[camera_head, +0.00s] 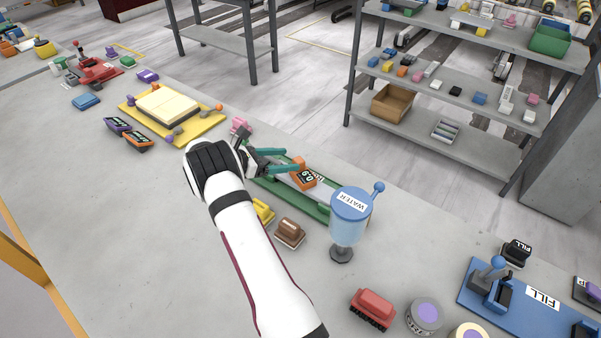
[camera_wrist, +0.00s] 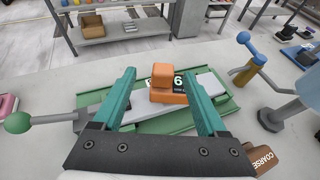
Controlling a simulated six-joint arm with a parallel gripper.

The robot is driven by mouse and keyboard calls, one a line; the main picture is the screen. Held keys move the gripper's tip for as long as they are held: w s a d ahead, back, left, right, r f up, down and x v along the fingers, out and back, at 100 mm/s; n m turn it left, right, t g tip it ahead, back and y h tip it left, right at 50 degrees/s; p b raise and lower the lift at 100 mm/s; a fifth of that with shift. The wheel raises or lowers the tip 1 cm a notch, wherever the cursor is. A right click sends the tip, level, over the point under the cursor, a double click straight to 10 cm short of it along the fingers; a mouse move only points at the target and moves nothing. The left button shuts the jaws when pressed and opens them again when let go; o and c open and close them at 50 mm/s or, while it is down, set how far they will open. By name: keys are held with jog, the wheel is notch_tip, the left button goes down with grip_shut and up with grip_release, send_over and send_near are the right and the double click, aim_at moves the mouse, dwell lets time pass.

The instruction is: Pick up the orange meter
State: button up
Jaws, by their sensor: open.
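An orange meter (camera_head: 303,177) with a dark display bearing white characters stands on a grey strip of a green base (camera_head: 262,181). In the wrist view the orange meter (camera_wrist: 163,95) shows as a stepped block, its display partly behind a finger. My gripper (camera_head: 287,161) has teal fingers spread apart, with nothing held between them. In the wrist view the gripper (camera_wrist: 157,80) frames the meter between its two fingers, the meter lying beyond the palm. Whether the fingers are level with the meter cannot be told. Another orange-edged display block (camera_head: 138,139) lies at the left, beside a purple one.
A blue WATER container (camera_head: 350,217) on a stand is close to the right of the green base. A brown block (camera_head: 290,232) and a yellow one lie in front. A green ball-ended handle (camera_wrist: 18,122) sticks out at the base's left. Bare slab lies at the front left.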

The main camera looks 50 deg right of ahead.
aim_at(294, 162)
jog(key=x, duration=0.6)
jog(key=shift+s+a+f, duration=0.1)
jog(key=shift+s+f, duration=0.1)
jog(key=shift+f, duration=0.15)
grip_shut()
